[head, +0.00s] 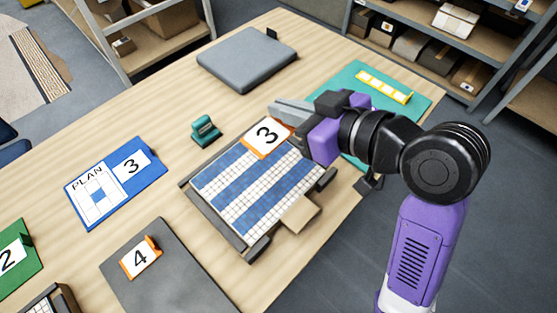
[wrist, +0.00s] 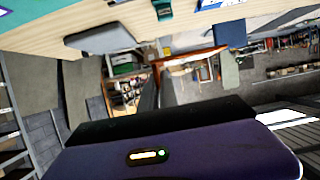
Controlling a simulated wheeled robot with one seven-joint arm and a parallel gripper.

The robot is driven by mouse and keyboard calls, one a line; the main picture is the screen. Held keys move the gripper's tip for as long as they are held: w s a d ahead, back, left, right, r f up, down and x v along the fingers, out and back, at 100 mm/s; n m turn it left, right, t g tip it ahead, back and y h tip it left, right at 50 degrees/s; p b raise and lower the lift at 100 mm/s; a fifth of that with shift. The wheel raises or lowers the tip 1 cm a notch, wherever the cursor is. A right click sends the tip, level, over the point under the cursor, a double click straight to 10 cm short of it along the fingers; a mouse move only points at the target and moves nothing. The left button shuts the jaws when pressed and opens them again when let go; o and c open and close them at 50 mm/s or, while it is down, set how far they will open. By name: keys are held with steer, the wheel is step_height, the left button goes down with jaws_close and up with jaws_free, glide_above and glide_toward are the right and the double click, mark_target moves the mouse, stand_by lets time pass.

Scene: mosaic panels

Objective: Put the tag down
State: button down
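A white tag marked 3 with an orange holder (head: 267,137) shows at the upper edge of the blue-and-white mosaic panel (head: 230,205). My gripper (head: 285,114) is right beside the tag's upper right corner, with its light grey fingers pointing left. The tag overlaps the finger area in the head view.
A grey pad (head: 245,62) and a green stamp-like block (head: 206,131) stand beyond the panel. The blue PLAN board (head: 115,185) and a dark pad (head: 175,290) with tag 4 (head: 141,257) lie left and in front. A teal mat (head: 418,99) is behind my arm. Bare wood lies between them.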

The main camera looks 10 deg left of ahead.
mark_target(283, 178)
step_height(283, 178, down, 20)
steer(key=shift+s+r+b, duration=0.1)
steer(key=shift+r+b, duration=0.15)
steer(key=shift+b, duration=0.35)
steer(key=shift+f, duration=0.25)
steer(key=c, duration=1.6)
jaws_free()
steer(key=shift+r, duration=0.2)
steer(key=shift+r, duration=0.2)
steer(key=v, duration=1.1)
steer(key=shift+s+d+r+b, duration=0.15)
steer(key=shift+s+d+b, duration=0.1)
steer(key=shift+s+b, duration=0.1)
